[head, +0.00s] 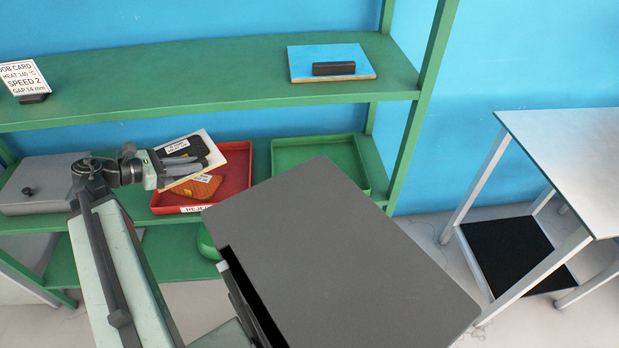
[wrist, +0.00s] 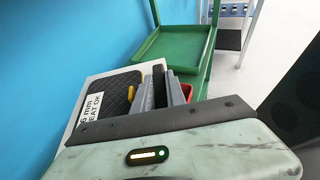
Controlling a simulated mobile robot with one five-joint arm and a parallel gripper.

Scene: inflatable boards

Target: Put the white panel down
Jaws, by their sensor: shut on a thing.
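The white panel (head: 238,153) is a thin board with a dark patch and a white label on its face. My gripper (head: 186,168) is shut on it and holds it tilted, in front of the lower green shelf and partly over the red tray (head: 241,193). In the wrist view the panel (wrist: 72,125) shows a black quilted patch with a label reading "HEAT OK", and the grey fingers (wrist: 162,88) lie across its right part. Whether the panel touches the tray cannot be told.
An orange quilted piece (head: 199,188) lies in the red tray. An empty green tray (head: 320,144) stands to its right, a grey box (head: 45,190) to the left. The upper shelf (head: 180,85) bears a job card and a blue board.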

